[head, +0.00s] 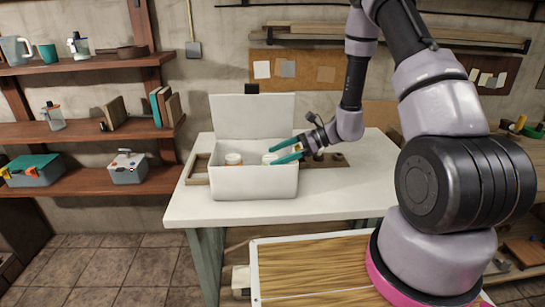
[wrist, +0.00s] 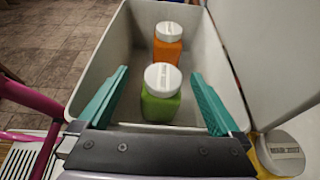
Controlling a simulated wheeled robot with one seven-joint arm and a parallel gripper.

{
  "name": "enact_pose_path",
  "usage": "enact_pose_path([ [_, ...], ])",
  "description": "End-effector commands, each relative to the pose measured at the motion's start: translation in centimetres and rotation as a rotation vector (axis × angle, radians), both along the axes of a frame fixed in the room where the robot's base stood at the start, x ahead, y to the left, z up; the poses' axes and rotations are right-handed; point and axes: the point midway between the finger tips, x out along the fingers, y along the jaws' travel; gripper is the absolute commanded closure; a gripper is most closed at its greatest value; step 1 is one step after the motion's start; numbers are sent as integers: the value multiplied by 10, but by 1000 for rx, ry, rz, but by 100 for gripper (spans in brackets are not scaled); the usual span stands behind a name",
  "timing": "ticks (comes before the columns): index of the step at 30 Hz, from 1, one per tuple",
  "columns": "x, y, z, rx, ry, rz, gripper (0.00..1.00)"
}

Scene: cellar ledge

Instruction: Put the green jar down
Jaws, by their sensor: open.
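The green jar (wrist: 160,106) has a white lid and is upright inside the white box (wrist: 92,76). In the wrist view it sits between the two teal fingers of my gripper (wrist: 160,74), with a gap on each side. My gripper is open and touches nothing that I can see. In the head view my gripper (head: 273,155) reaches into the box (head: 254,184) from the right, by a white lid. The jar's base is hidden from the head view, and its contact with the box floor is hard to make out.
An orange jar (wrist: 168,48) with a white lid stands beyond the green one in the box. A yellow jar (wrist: 282,155) with a pale lid is outside the box. The box's lid (head: 252,114) stands open. The white table (head: 335,205) has free room at front.

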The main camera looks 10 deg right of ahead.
Motion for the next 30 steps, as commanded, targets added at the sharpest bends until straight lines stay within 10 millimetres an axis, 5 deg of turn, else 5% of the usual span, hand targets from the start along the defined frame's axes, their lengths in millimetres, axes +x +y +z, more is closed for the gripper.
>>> enact_pose_path([
  [6, 0, -49, 22, 2, -4, -9, 0],
  [15, -2, -89, 40, 4, -4, -6, 0],
  [23, -5, -93, 52, -11, -26, 18, 0],
  [30, -35, -87, 125, -178, -229, 210, 0],
])
